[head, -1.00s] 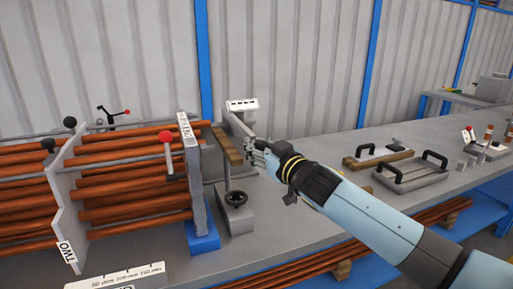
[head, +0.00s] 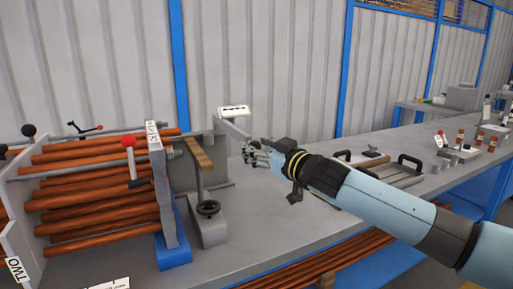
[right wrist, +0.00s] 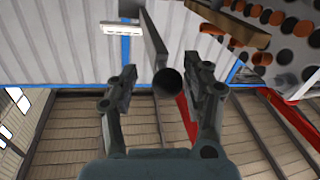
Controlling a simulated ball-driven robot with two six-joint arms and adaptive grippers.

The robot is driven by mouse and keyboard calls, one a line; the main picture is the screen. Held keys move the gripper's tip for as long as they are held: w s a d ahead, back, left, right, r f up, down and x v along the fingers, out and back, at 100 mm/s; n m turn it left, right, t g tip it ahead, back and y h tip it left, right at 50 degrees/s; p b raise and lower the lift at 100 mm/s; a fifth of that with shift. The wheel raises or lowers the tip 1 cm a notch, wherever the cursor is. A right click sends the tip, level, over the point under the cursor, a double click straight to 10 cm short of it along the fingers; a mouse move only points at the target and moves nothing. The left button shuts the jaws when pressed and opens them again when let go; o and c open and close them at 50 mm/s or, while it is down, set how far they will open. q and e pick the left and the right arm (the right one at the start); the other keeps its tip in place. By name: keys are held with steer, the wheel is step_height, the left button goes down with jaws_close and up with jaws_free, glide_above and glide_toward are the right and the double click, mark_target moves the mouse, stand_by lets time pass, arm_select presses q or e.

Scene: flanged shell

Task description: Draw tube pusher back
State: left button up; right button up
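My right gripper (head: 247,154) is over the bench beside a grey upright plate (head: 236,131), with its fingers pointing left in the head view. In the right wrist view my right gripper (right wrist: 160,85) is open, its two fingers apart. A dark round knob or rod end (right wrist: 167,83) shows between the fingers, in front of a grey bar (right wrist: 155,38). I cannot tell whether it touches either finger. Which part is the tube pusher is not clear; this knob and bar may belong to it. My left gripper is not in view.
A rack of copper tubes (head: 95,190) with an upright end plate (head: 165,190) stands at the left. Black-handled plates (head: 400,178) lie to the right.

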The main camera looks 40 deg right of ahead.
steer(key=shift+w+a+r, duration=0.1)
steer(key=shift+w, duration=0.1)
steer(key=shift+s, duration=0.15)
steer(key=s, duration=1.1)
steer(key=shift+s+a, duration=0.25)
steer(key=shift+s, duration=0.1)
